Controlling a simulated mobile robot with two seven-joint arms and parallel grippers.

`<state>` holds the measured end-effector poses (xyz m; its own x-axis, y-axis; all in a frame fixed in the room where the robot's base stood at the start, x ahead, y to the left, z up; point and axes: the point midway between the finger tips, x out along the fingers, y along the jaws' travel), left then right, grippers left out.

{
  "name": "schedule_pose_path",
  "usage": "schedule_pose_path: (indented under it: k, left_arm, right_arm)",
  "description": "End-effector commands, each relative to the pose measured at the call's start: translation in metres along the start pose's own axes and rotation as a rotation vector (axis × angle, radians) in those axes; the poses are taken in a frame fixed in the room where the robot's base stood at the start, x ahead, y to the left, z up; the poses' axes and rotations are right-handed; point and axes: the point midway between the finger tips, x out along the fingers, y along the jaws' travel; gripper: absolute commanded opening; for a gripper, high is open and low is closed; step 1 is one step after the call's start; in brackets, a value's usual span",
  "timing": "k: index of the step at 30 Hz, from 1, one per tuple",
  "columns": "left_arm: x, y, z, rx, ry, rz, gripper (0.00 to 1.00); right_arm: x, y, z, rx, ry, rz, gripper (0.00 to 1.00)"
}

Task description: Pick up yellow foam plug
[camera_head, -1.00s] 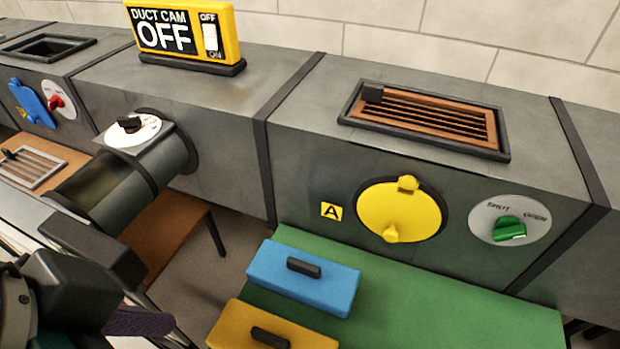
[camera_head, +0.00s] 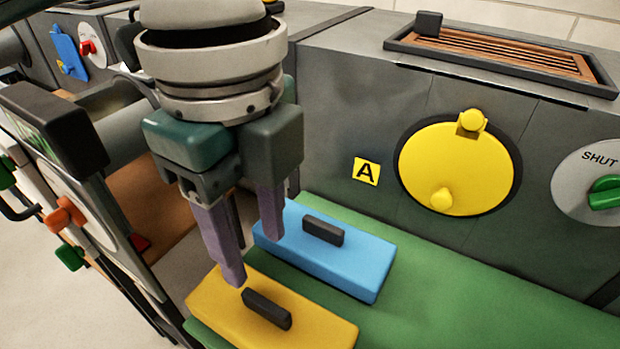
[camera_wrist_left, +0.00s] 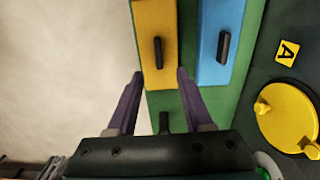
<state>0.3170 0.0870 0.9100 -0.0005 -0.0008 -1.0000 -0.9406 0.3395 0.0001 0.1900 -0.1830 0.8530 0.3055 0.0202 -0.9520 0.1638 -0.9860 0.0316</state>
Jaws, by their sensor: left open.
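The yellow foam plug (camera_head: 225,306) is a flat block with a black handle (camera_head: 267,309) on top, lying on the green bench at the lower middle of the head view. It also shows at the top of the left wrist view (camera_wrist_left: 155,20), its handle between the two finger lines. My left gripper (camera_head: 252,262) is open and empty, fingers pointing down, above and near the yellow plug's back edge in the head view. Whether a fingertip touches the plug I cannot tell. My right gripper is not in view.
A blue foam plug (camera_head: 350,262) with a black handle lies just behind the yellow one on the green bench (camera_head: 480,300). The grey duct (camera_head: 330,120) stands behind, with a round yellow cover (camera_head: 460,170) and a green-knobbed dial (camera_head: 603,190). Bench to the right is clear.

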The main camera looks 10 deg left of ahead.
Motion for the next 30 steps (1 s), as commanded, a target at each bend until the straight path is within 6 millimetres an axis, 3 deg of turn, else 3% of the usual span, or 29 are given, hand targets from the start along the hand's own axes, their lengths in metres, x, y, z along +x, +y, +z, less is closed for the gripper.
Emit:
schedule_pose_path:
  k: [19, 29, 30]
  left_arm:
    - [0.089, 0.003, 0.0, 0.001, -0.002, 0.002, 0.51]
    - [0.097, 0.003, 0.0, 0.003, -0.002, -0.001, 0.51]
    - [0.097, 0.003, 0.0, 0.003, -0.002, -0.001, 0.48]
  right_arm:
    - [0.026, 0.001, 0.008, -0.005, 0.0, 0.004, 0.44]
    - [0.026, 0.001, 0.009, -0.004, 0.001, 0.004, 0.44]
    - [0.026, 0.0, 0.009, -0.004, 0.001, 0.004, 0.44]
